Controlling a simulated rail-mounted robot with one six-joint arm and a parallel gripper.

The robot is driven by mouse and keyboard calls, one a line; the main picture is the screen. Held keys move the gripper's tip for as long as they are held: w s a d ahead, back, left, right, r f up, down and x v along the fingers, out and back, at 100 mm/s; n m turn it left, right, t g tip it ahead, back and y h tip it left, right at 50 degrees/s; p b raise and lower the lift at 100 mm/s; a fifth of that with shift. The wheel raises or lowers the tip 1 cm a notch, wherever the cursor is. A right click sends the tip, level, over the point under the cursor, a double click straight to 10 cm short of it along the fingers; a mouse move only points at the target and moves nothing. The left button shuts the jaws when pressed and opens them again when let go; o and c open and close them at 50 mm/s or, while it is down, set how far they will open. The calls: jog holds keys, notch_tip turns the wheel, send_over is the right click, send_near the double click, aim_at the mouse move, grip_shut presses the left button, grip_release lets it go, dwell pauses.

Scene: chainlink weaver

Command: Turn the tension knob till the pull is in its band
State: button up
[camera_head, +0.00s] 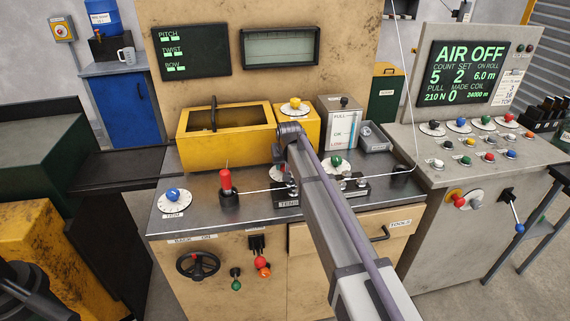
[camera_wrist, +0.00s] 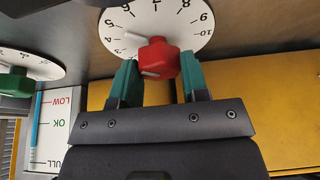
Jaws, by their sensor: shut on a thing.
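The red knob (camera_wrist: 157,57) sits on a white numbered dial (camera_wrist: 172,22) in the wrist view. My gripper (camera_wrist: 158,76) has its two green fingers on either side of the knob and is shut on it. A pale pointer on the dial sticks out to the upper left of the knob. In the head view my arm hides most of this knob; a label beginning "TENS" (camera_head: 289,204) shows beside the arm. The display (camera_head: 468,72) reads AIR OFF, with pull 210 N.
A green knob (camera_head: 336,161) on its own dial stands close to the right of my arm. A red-topped spindle (camera_head: 225,180) and a blue trim knob (camera_head: 173,195) stand to the left. A white line runs across the bench. A yellow bin (camera_head: 226,153) stands behind.

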jog(key=shift+c, duration=0.6)
jog(key=n+y, duration=0.1)
jog(key=n, duration=0.1)
jog(key=n+g, duration=0.1)
jog(key=n, duration=0.2)
jog(key=shift+d+y, duration=0.1)
jog(key=shift+y, duration=0.3)
jog(key=o, duration=0.9)
jog(key=p+v, duration=1)
jog(key=shift+s+r, duration=0.2)
jog(key=shift+r, duration=0.1)
